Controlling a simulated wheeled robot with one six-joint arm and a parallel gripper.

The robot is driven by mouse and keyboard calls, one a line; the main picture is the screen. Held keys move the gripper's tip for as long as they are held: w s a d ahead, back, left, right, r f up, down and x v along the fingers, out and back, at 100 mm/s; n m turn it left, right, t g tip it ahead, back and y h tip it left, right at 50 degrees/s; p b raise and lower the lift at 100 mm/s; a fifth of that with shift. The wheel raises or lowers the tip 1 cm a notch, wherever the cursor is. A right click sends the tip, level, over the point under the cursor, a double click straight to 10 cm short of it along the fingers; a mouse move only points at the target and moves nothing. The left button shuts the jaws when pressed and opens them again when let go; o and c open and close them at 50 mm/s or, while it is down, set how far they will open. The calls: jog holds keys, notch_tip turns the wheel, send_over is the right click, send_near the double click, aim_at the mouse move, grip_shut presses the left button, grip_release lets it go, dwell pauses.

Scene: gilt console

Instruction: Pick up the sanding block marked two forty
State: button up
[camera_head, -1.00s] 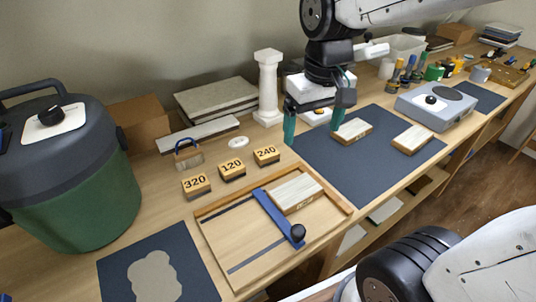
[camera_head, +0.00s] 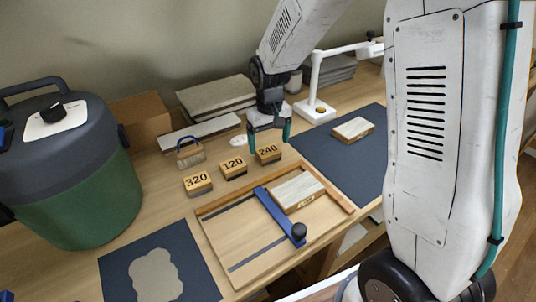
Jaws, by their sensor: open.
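The sanding block marked 240 (camera_head: 268,154) sits on the bench, at the right end of a row with the blocks marked 120 (camera_head: 233,168) and 320 (camera_head: 198,184). My gripper (camera_head: 269,141) points down with its teal fingers apart, just above and behind the 240 block. The fingers hold nothing. The left finger shows near the block's upper left side and the right finger beyond its upper right side. I cannot tell whether either finger touches the block.
A wooden frame (camera_head: 225,262) with a blue bar and a pale wood piece lies in front. A padlock-like tool (camera_head: 190,152) stands left of the gripper. A white stand (camera_head: 315,95) is behind right. A green bucket (camera_head: 75,200) is at far left. My arm hides the right side.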

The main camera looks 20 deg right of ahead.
aim_at(270, 152)
jog(key=f, duration=0.4)
jog(key=shift+s+f, duration=0.2)
jog(key=shift+f, duration=0.15)
jog(key=c, duration=1.1)
jog(key=shift+o, duration=0.2)
jog(key=shift+r, duration=0.2)
notch_tip(270, 152, up, 10)
jog(key=shift+f, duration=0.1)
jog(key=shift+o, duration=0.4)
